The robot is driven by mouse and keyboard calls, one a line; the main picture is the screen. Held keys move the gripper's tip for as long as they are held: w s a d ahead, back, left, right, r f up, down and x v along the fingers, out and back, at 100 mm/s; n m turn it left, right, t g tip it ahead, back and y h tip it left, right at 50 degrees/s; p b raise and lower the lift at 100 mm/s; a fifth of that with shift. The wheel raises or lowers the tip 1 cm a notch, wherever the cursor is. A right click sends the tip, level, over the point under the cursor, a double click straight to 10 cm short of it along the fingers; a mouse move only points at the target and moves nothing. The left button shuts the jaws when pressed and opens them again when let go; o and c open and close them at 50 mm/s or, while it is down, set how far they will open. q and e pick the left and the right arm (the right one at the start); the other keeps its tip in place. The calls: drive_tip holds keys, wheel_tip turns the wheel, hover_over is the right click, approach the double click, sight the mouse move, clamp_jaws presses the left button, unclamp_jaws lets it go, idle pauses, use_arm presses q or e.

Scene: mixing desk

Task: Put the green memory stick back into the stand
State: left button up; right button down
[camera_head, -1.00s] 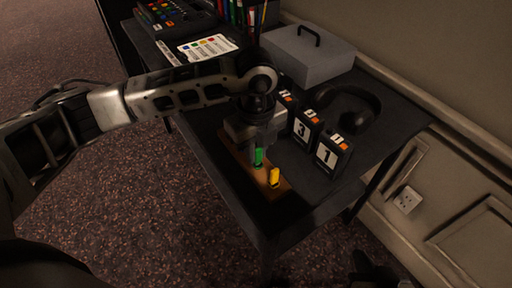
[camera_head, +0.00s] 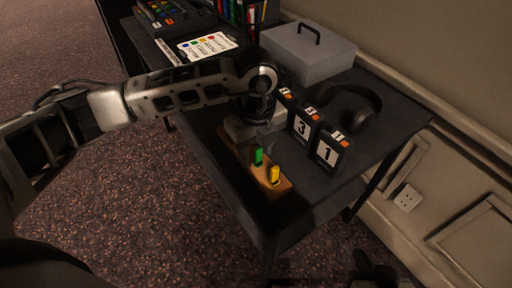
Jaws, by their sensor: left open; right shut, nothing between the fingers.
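The wooden stand (camera_head: 263,187) lies near the front edge of the dark desk. The green memory stick (camera_head: 258,157) is upright at the stand and looks seated in it, though its lower end is too small to judge. A yellow memory stick (camera_head: 275,174) stands upright in the stand's near end. My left gripper (camera_head: 262,146) is open, pointing down just above and behind the green stick, and hides the far part of the stand. My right gripper (camera_head: 374,272) is a dark shape at the bottom edge, shut and empty, well away from the stand.
Number blocks (camera_head: 327,151) stand in a row right of the stand. Headphones (camera_head: 358,104) and a grey box with a handle (camera_head: 307,52) lie behind. A colour-marked card (camera_head: 208,46), pens (camera_head: 254,14) and a mixer (camera_head: 172,14) are further back. The desk's front right is clear.

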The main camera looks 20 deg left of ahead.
use_arm(q)
wheel_tip(320, 180, up, 16)
use_arm(e)
drive_tip(key=shift+r, duration=0.35)
